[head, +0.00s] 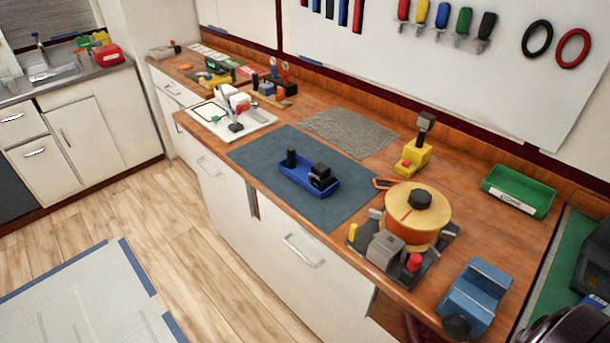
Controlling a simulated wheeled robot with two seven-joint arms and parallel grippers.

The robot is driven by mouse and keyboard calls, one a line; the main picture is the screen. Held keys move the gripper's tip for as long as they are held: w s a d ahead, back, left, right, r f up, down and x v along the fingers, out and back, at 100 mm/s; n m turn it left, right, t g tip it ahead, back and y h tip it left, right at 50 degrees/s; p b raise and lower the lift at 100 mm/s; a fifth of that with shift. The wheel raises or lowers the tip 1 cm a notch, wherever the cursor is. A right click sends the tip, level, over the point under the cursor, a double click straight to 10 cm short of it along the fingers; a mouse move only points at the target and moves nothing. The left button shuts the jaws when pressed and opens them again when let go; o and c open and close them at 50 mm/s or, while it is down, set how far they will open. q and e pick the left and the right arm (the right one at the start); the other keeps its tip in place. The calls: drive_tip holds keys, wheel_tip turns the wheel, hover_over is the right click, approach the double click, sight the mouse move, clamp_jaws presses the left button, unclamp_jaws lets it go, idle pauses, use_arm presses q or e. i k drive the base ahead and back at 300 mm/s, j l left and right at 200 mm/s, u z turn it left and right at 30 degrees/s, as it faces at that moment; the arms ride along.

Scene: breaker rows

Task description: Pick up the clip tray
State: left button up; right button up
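A shallow blue tray (296,183) lies on the dark blue-grey mat (262,152) near the middle of the workbench. It holds a few black block-like pieces (321,176). A green tray (520,190) with a white label on its front stands at the right side of the bench; it looks empty. Neither of my grippers shows in the head view.
A yellow-orange round device (413,214) on a dark base, a yellow block tool (412,158) and a blue block (475,290) crowd the right. A white board with parts (232,118) stands left. The grey textured mat (352,131) is bare.

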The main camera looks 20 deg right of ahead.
sight(295, 166)
drive_tip(key=i+z, duration=0.1)
drive_tip(key=z, duration=0.95)
drive_tip(key=i+j+z, duration=0.15)
drive_tip(key=j+z, duration=0.15)
drive_tip(key=i+j+z, duration=0.15)
drive_tip(key=j+z, duration=0.5)
drive_tip(key=j, duration=0.2)
drive_tip(key=i+j+z, duration=0.1)
drive_tip(key=j+z, duration=0.2)
drive_tip(key=j, duration=0.15)
